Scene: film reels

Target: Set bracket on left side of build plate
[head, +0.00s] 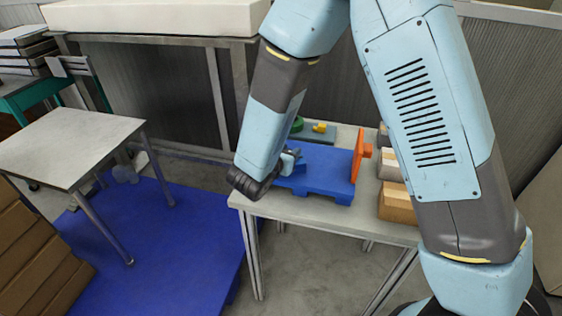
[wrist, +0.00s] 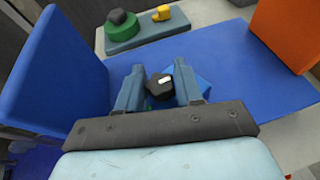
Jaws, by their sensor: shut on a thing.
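The blue build plate (head: 325,168) lies on a light table, and it fills much of the wrist view (wrist: 235,62). An orange bracket (head: 357,155) stands upright at its right end; it also shows in the wrist view (wrist: 285,32). A tall blue upright panel (wrist: 55,75) stands at the left in the wrist view. My gripper (wrist: 159,88) is over the plate's left part, its fingers closed about a black hexagonal knob (wrist: 158,84) with a brighter blue piece (wrist: 202,86) beside it. I cannot tell whether these join the panel. My arm hides the plate's left end in the head view.
Behind the plate is a grey-blue tray (wrist: 150,32) with a green round part (wrist: 122,27) and a yellow part (wrist: 161,13). Several wooden blocks (head: 397,203) line the table's right side. A separate grey table (head: 70,148) stands at the left.

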